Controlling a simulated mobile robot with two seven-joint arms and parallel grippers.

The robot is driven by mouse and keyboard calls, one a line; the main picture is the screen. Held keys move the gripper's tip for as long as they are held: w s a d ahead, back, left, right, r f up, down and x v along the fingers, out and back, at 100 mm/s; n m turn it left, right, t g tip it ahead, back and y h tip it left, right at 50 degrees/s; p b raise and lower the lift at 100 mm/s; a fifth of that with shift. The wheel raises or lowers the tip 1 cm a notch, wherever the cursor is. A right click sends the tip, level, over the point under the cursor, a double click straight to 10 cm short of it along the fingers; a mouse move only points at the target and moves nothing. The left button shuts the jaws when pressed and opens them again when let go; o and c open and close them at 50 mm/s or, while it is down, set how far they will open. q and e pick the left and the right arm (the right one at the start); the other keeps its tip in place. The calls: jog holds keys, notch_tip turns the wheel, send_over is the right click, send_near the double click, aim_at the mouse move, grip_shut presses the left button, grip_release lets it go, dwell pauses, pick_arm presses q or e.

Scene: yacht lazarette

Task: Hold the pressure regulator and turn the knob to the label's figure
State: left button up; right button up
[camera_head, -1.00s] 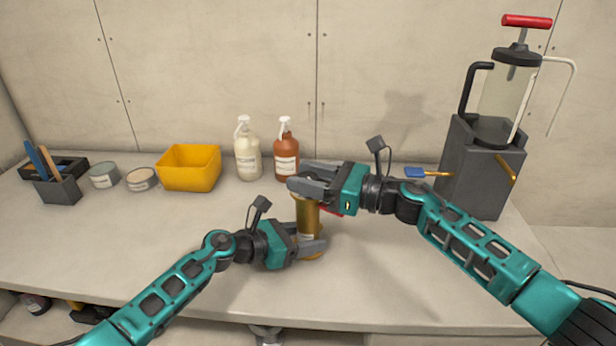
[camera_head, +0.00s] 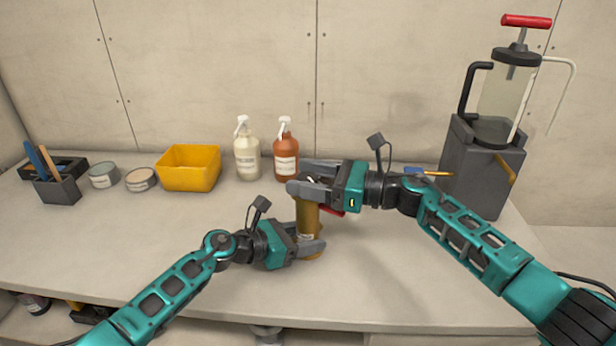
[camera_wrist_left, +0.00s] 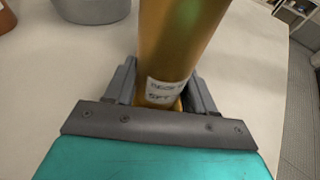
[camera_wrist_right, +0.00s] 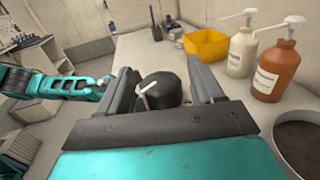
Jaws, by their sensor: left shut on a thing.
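The pressure regulator (camera_head: 308,218) is a brass cylinder standing upright on the bench. My left gripper (camera_head: 314,240) is shut around its lower body. A white label (camera_wrist_left: 165,92) with small writing shows low on the body in the left wrist view; I cannot read its figure surely. The black knob (camera_wrist_right: 162,90) with a white pointer tops the regulator in the right wrist view. My right gripper (camera_head: 302,178) is over the top from the right, its fingers on either side of the knob, with a gap visible on one side. In the head view its fingers largely hide the knob.
Behind stand a cream bottle (camera_head: 247,158), a brown bottle (camera_head: 286,164) and a yellow bin (camera_head: 188,168). A red item (camera_head: 333,211) is partly hidden beside the regulator. A grey box with a pump (camera_head: 484,165) stands right. The bench front is clear.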

jog(key=v, duration=1.2)
pick_arm(q)
jog(key=o, duration=1.4)
jog(key=shift+c, duration=0.2)
